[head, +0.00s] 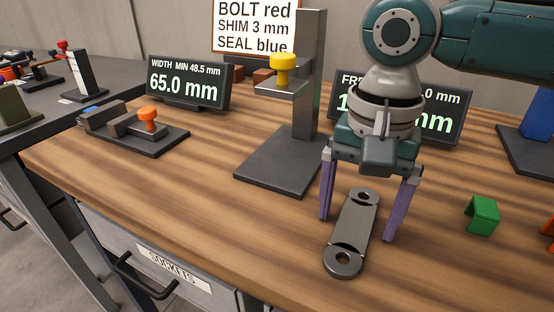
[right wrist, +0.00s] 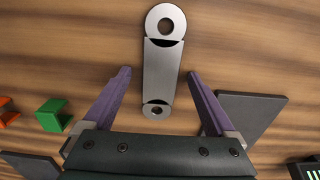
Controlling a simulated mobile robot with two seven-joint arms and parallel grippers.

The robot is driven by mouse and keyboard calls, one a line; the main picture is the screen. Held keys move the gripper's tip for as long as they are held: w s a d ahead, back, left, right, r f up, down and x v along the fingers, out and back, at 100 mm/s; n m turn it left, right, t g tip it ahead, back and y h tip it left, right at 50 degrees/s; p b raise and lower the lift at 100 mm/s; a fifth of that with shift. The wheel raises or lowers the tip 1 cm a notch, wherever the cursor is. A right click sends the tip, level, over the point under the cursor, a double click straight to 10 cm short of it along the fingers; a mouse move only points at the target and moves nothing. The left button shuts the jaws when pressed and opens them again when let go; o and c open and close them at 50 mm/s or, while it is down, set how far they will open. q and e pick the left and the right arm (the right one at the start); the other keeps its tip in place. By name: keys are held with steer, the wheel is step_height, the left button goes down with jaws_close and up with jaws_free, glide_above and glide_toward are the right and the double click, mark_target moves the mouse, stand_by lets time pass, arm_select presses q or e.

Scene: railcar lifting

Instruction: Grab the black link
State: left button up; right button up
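The black link (head: 353,235) is a dark grey-black flat bar with a round holed eye at each end. It lies flat on the wooden bench. It also shows in the right wrist view (right wrist: 161,75), between the fingers and reaching out past the tips. My right gripper (head: 355,228) is open above the link, with one purple finger on each side and a gap to the bar on both sides. Its fingers also show in the right wrist view (right wrist: 160,73). Nothing is held. My left gripper is not in view.
A grey stand with a yellow knob (head: 282,68) stands behind the link. A clamp with an orange knob (head: 147,117) sits at left. A green block (head: 482,215) lies to the right. Display screens (head: 188,82) stand at the back. The front edge is close to the link.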

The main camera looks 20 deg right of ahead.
jaws_close()
stand_by(0.5)
steer(key=shift+r, duration=0.1)
